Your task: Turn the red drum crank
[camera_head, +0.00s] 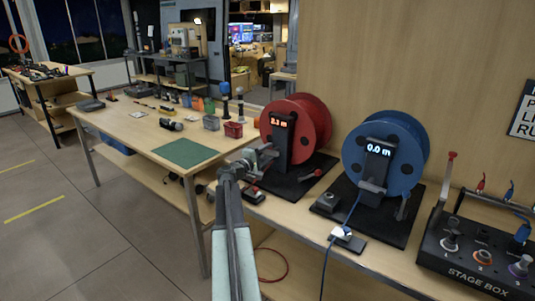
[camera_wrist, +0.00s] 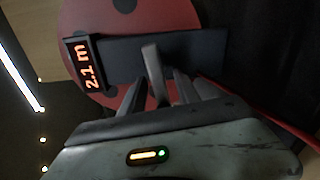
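The red drum (camera_head: 317,112) stands on a black base (camera_head: 318,162) on the bench, with a dark upright post in front and a lit "2.1 m" display (camera_head: 283,121). My gripper (camera_head: 266,152) is in front of the post, low on the drum's near side. In the wrist view a pale grey bar (camera_wrist: 154,68) stands at the fingers, before the dark post; I cannot tell if they touch or grip it. The drum's crank is not clearly distinguishable.
A blue drum (camera_head: 412,135) reading "0.0 m" stands to the right. A stage box (camera_head: 475,262) is far right. A green mat (camera_head: 185,152) and small tools lie on the left table. A red cable (camera_wrist: 270,117) runs beside my gripper.

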